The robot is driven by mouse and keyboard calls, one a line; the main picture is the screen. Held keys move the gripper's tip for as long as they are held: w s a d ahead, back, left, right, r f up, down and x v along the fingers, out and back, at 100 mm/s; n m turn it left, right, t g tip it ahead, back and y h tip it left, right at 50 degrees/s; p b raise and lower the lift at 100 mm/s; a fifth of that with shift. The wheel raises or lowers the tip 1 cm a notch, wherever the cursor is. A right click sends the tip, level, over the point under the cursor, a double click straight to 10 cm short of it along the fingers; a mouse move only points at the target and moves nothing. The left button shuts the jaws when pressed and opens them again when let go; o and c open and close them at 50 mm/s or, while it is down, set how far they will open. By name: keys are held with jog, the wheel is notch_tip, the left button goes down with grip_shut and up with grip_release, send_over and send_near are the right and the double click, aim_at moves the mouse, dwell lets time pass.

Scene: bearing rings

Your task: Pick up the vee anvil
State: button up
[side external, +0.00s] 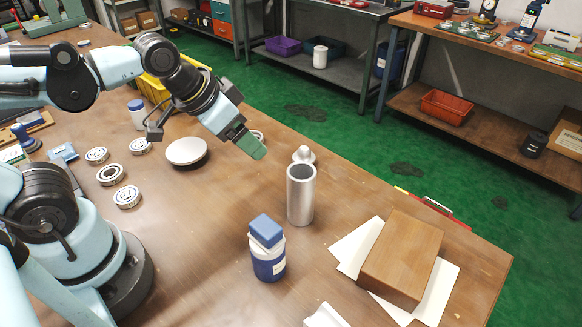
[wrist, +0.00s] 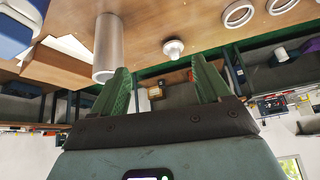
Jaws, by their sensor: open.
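A small silver flanged piece with a short raised top (side external: 303,155) looks like the vee anvil; its groove is too small to make out. It stands on the table behind the grey metal tube (side external: 301,195). In the wrist view the silver piece (wrist: 174,48) shows beyond and between my fingertips, with the tube (wrist: 108,48) to its left. My gripper (side external: 257,150) is above the table, left of the silver piece and apart from it. In the wrist view its two green fingers (wrist: 163,80) are spread with nothing between them.
A blue-capped bottle (side external: 268,255) stands in front of the tube. A wooden block (side external: 402,255) lies on white sheets at right. A pale round dish (side external: 187,151) and several bearing rings (side external: 111,175) lie at left. A white object (side external: 325,316) is cut off at the bottom edge.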

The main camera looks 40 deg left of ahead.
jog(key=s+d+m+g, duration=0.1)
jog(key=d+m+g, duration=0.3)
jog(key=d+m, duration=0.85)
jog(key=m+g, duration=0.2)
jog(key=m, duration=0.2)
send_over(327, 325)
jog(key=f, duration=0.2)
jog(key=shift+y, duration=0.4)
jog(key=shift+s+f, duration=0.15)
jog(key=shift+f, duration=5.3)
jog(key=shift+c, duration=0.4)
jog(key=c, duration=1.3)
jog(key=shift+r, duration=0.15)
